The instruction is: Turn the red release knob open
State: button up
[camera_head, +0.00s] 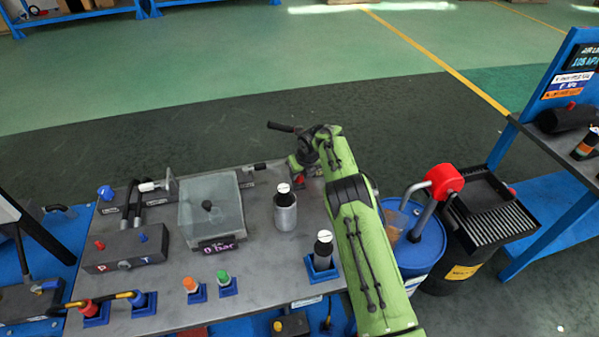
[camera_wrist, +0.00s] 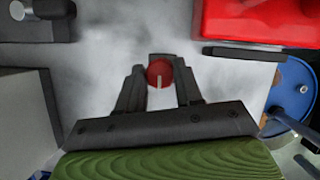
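The red release knob (camera_wrist: 159,73) is round, with a white line on its face. In the wrist view the line points down the picture, toward my gripper's palm. My gripper (camera_wrist: 160,80) has one dark finger on each side of the knob, very close to it. I cannot tell whether the fingers touch or press it. In the head view my gripper (camera_head: 301,165) is low at the back right of the grey bench (camera_head: 262,262). A bit of red shows under it, mostly hidden by my arm.
A grey cylinder (camera_head: 286,212) and a clear-covered box (camera_head: 211,208) stand left of my gripper. A black bin (camera_head: 490,226) is further right.

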jog(key=shift+c, duration=1.2)
jog(key=shift+m, duration=0.3)
jog(key=m+b, duration=0.1)
jog(key=m+h+b, duration=0.1)
jog(key=shift+a+f+m+t, duration=0.1)
jog(key=shift+a+m+t, duration=0.05)
jog(key=shift+m+t, duration=0.15)
jog(key=m+h, duration=0.1)
jog(key=m, duration=0.2)
jog(key=shift+a+m+h+p, duration=0.1)
jog(key=shift+m+h+p, duration=0.2)
jog(key=shift+p, duration=0.05)
jog(key=m+h, duration=0.1)
jog(key=m, duration=0.2)
jog(key=shift+m+g, duration=0.4)
jog(key=shift+m, duration=0.1)
jog(key=o, duration=1)
jog(key=shift+o, duration=0.2)
